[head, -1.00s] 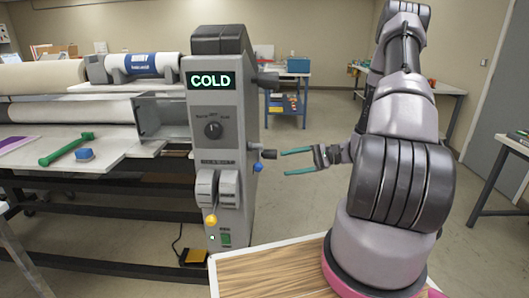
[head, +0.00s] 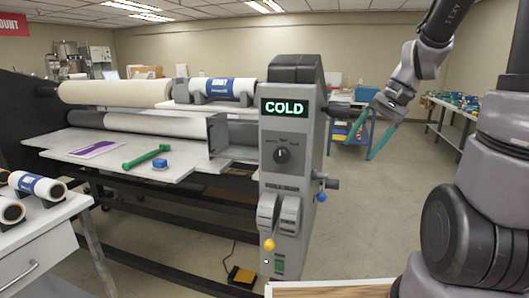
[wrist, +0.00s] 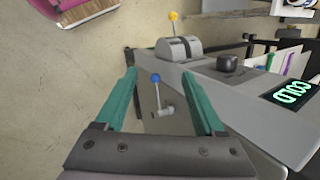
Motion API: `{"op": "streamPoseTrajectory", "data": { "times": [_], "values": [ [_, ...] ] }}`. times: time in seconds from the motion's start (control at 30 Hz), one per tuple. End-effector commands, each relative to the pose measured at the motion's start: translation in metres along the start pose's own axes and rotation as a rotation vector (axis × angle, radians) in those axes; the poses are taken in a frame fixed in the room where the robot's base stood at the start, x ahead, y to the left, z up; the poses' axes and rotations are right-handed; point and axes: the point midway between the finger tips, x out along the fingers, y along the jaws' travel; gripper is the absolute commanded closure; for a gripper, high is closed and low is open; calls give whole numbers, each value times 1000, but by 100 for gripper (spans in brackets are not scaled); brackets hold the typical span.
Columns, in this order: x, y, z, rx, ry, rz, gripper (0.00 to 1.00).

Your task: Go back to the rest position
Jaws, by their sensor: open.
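My gripper (head: 368,142) is open and empty, with teal fingers pointing down, in the upper right of the head view. It is to the right of the grey laminator control column (head: 290,160), apart from it. In the wrist view my gripper (wrist: 160,95) has its two fingers wide apart. Between them, farther off, shows a blue-knobbed lever (wrist: 156,90) on the column's side. The same blue knob (head: 321,197) shows in the head view.
The column carries a lit COLD display (head: 284,107), a dial and a yellow-knobbed lever (head: 268,245). A green tool (head: 146,156) and a blue block (head: 160,164) lie on the laminator table. The floor right of the column is open.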

Motion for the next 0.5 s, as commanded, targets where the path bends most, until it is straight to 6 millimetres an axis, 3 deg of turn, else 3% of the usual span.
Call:
{"op": "streamPoseTrajectory", "data": {
  "times": [0.3,0.5],
  "values": [
    [-67,-15,56,-153,355,94,29],
    [-98,-17,82,-211,539,79,29]
  ]
}}
